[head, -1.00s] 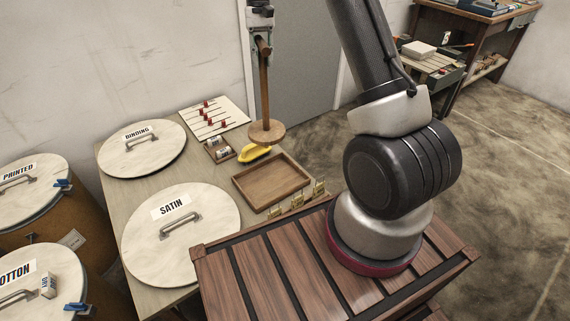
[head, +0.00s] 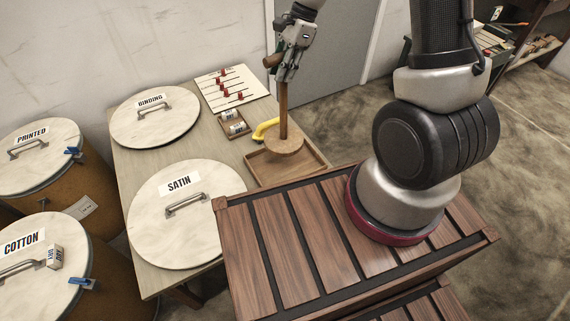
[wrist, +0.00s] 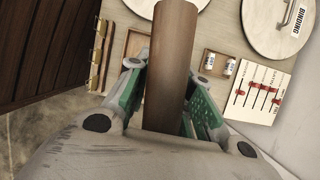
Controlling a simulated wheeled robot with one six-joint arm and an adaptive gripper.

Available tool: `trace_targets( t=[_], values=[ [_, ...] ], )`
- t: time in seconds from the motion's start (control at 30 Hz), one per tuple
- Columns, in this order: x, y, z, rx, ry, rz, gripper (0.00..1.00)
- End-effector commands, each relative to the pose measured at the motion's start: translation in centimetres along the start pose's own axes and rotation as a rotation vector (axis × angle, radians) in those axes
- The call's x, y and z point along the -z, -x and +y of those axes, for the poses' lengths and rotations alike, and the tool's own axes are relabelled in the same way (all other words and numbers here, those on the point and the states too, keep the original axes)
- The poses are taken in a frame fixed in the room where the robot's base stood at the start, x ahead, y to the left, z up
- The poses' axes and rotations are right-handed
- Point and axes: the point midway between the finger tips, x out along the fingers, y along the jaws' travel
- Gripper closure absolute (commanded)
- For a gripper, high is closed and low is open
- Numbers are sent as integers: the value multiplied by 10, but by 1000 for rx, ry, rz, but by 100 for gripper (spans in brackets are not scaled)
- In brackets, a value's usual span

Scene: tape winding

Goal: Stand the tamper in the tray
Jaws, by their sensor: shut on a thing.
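The tamper (head: 284,147) is a wooden rod with a round wooden disc at its foot and a short grip at the top. It hangs upright, disc down, from my gripper (head: 287,74), which is shut on its upper part. The shallow wooden tray (head: 252,176) lies on the table. In the head view the disc overlaps the tray's far part; I cannot tell whether it touches the floor of the tray. The disc is hidden there.
A yellow object (head: 262,131) lies by the tray's far side, close to the disc. Lids marked SATIN (head: 188,212) and BINDING (head: 154,116) lie left. A slatted wooden top (head: 290,250) is in front.

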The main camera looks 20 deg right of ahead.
Motion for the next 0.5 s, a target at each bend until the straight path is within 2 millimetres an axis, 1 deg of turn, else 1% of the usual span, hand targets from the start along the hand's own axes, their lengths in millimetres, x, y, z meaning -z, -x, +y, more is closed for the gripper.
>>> trace_targets(
  t=[0.03,0.17,0.4,0.5],
  values=[
    [-1,-2,5,14,-33,0,100],
    [1,-9,13,40,-97,-1,100],
    [16,-47,15,45,-117,-1,100],
    [20,-58,15,46,-115,-1,100]
  ],
)
